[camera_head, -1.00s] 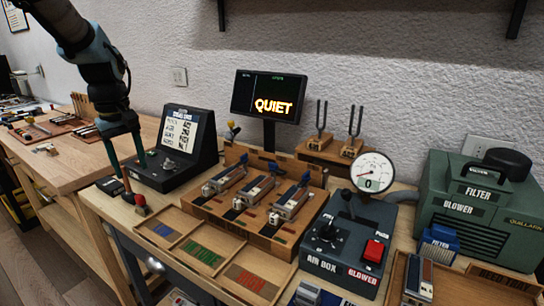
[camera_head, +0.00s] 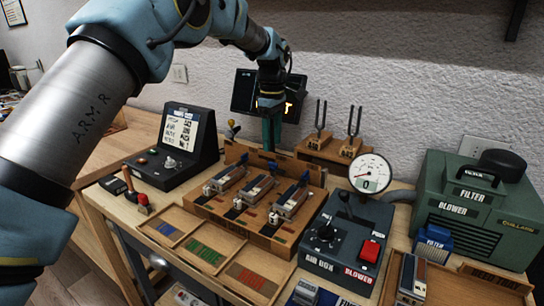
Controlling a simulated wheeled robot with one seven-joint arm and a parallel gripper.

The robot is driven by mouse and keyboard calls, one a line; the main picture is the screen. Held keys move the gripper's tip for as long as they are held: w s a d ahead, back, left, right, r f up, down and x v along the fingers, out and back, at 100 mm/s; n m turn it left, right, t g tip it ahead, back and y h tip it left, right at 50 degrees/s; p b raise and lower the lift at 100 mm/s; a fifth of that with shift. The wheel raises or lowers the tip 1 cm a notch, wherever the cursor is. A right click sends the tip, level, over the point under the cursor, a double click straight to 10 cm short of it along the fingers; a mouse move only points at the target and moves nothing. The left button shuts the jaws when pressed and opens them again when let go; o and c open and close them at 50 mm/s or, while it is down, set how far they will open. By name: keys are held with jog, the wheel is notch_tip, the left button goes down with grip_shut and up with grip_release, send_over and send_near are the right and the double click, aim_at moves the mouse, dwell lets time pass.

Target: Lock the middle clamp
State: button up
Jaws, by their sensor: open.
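Three metal clamps sit side by side on a wooden rack (camera_head: 205,205). The middle clamp (camera_head: 256,189) lies between the left clamp (camera_head: 226,180) and the right clamp (camera_head: 289,203). Each has a blue lever at its back end; the middle one's lever (camera_head: 272,166) is tilted up. My gripper (camera_head: 269,149) points down above the back of the rack, close to the middle lever in the picture. Its jaws are open, with nothing seen between them. Whether the fingers touch the lever is too small to tell.
A monitor (camera_head: 243,92) stands behind my gripper, partly hidden by it. Tuning forks (camera_head: 319,130) stand at the back right. The air box (camera_head: 330,255) with its gauge (camera_head: 371,173) is right of the rack. A dark console (camera_head: 178,150) is on the left. Shallow colored trays (camera_head: 203,247) lie in front.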

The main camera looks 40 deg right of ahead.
aim_at(272, 162)
jog(key=shift+f+p, duration=0.65)
jog(key=shift+f, duration=2.55)
grip_shut()
